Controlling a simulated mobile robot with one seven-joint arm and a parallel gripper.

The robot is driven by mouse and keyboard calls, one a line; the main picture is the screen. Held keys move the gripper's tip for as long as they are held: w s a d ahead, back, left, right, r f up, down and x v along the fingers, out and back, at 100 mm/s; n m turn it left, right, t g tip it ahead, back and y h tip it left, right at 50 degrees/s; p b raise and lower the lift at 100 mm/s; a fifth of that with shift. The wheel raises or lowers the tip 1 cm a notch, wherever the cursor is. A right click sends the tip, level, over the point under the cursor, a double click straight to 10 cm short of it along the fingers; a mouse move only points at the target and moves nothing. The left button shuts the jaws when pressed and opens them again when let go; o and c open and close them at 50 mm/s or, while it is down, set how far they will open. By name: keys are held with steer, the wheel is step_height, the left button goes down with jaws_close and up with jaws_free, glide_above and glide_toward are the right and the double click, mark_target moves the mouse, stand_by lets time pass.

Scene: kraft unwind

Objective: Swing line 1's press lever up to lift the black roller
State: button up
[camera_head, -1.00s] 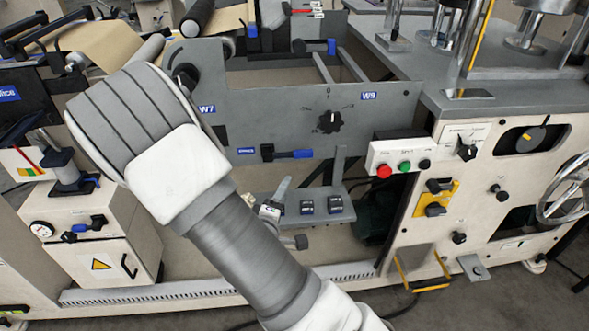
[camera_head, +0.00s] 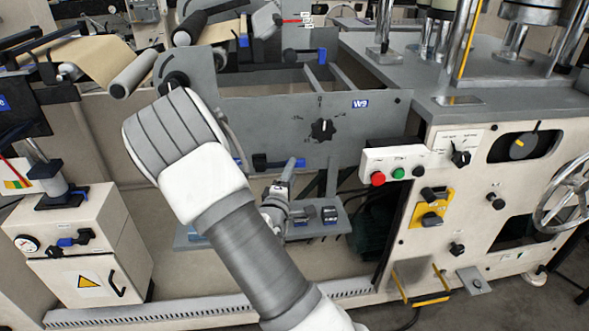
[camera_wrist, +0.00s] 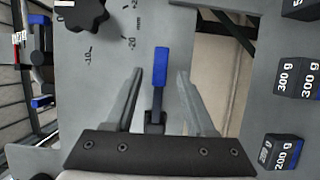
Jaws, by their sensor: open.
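A lever with a blue handle (camera_head: 265,163) is on the grey side panel (camera_head: 270,115), below the black dial; in the head view it lies about level, partly covered by my arm and gripper. In the wrist view the blue handle (camera_wrist: 161,68) shows between my fingers, with a gap on both sides. My gripper (camera_head: 289,170) is open in front of the panel; its fingertips (camera_wrist: 160,74) flank the handle without visible contact. A black roller (camera_head: 190,27) is at the upper left, near the brown paper. The frames do not show which line this lever belongs to.
A black dial (camera_head: 322,129) is on the panel above the lever. Below is a shelf (camera_head: 345,212) with dark weights (camera_wrist: 284,153). A button box (camera_head: 393,163) juts out to the right. Other blue-handled parts (camera_head: 304,56) are on the frame above.

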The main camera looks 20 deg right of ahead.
steer(key=shift+b+x, duration=0.3)
steer(key=shift+x, duration=1.8)
steer(key=shift+a, duration=0.1)
jaws_close()
